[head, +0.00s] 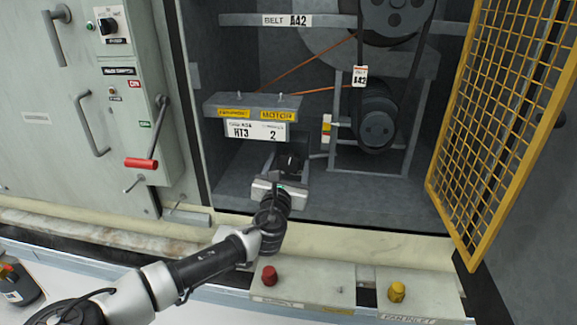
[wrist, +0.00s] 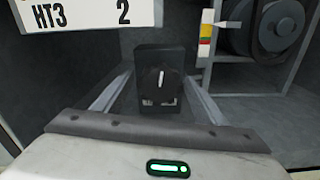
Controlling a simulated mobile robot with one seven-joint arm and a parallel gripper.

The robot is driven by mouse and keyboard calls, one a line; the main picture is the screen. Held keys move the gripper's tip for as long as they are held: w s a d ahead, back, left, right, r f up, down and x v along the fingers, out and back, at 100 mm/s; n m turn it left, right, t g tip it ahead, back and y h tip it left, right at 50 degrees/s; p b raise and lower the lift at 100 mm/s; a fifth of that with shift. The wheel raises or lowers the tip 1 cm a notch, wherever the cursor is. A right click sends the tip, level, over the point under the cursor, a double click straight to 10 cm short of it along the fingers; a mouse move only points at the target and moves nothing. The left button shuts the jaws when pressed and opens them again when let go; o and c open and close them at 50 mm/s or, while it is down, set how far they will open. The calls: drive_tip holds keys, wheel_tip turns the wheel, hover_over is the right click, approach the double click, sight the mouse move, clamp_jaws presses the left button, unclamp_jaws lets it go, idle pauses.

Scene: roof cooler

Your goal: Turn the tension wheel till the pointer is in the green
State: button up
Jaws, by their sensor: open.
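A round black knob (wrist: 160,83) with a white line sits on the front of a dark box (wrist: 152,55). I cannot tell for certain whether it is the tension wheel. In the wrist view, my gripper (wrist: 158,80) is open, with one grey finger on each side of the knob and a gap at both sides. In the head view, my gripper (head: 288,162) reaches into the cabinet below the HT3 label, and the dark box (head: 291,163) shows between its fingers. A small coloured strip (head: 326,129), also in the wrist view (wrist: 206,30), stands to the right; its pointer is too small to read.
A grey bracket (head: 252,103) with yellow labels is above my gripper. Belt pulleys (head: 377,125) are at the right, and a yellow mesh door (head: 503,120) stands open. Red (head: 269,276) and yellow (head: 397,292) buttons are on the front ledge.

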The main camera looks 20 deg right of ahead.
drive_tip(key=c, duration=1)
